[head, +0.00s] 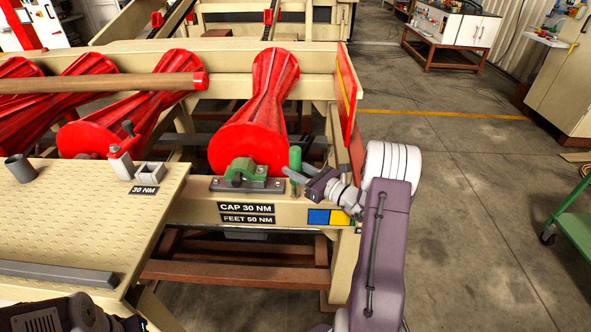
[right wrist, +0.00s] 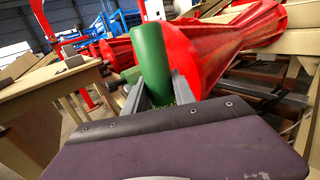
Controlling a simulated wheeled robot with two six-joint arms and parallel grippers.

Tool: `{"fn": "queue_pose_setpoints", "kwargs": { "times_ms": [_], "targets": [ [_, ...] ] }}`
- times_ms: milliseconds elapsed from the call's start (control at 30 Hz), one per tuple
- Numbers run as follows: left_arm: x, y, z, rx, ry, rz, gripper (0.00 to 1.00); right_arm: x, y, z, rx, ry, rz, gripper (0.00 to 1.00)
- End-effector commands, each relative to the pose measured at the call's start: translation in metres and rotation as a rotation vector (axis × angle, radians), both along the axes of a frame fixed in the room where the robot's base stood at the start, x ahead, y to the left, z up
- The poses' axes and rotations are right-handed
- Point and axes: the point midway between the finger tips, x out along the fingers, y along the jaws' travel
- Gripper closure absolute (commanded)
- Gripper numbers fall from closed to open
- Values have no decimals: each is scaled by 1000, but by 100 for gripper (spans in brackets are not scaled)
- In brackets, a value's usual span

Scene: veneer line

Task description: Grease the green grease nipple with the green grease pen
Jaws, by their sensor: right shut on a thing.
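My right gripper (head: 298,173) is shut on the green grease pen (head: 295,157), a thick green cylinder that stands roughly upright. In the right wrist view the pen (right wrist: 152,62) rises between the two grey fingers (right wrist: 160,97). The gripper is just right of a green bearing housing (head: 241,169) on a grey base plate, in front of a red roller. The pen appears apart from the housing in the head view. I cannot make out the green grease nipple; it is too small or hidden. A dark part of my left arm shows at the bottom left; its fingers are not visible.
The beige frame beam (head: 290,212) carries labels below the housing. Red rollers (head: 262,105) stand behind. A beige table (head: 75,225) at left holds a grey cup (head: 21,168), a square socket and a grey bar (head: 57,273). Open floor lies to the right.

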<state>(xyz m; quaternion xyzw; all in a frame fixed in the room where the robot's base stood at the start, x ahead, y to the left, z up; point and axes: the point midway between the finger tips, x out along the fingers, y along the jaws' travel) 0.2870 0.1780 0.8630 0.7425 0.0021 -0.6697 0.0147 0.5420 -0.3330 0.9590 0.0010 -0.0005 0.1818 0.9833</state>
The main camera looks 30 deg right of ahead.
Motion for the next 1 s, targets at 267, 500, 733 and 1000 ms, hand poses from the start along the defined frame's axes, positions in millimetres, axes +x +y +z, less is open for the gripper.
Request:
{"fn": "queue_pose_setpoints", "kwargs": {
  "times_ms": [267, 500, 733, 1000],
  "targets": [
    [0, 0, 2, 0, 0, 0, 64, 0, 0, 3, 0, -3, 0, 100],
    [0, 0, 7, 0, 0, 0, 64, 0, 0, 10, -1, -4, 0, 100],
    [0, 0, 21, 0, 0, 0, 64, 0, 0, 28, -1, -4, 0, 100],
    [0, 0, 36, 0, 0, 0, 64, 0, 0, 48, -1, -4, 0, 100]
  ]
}}
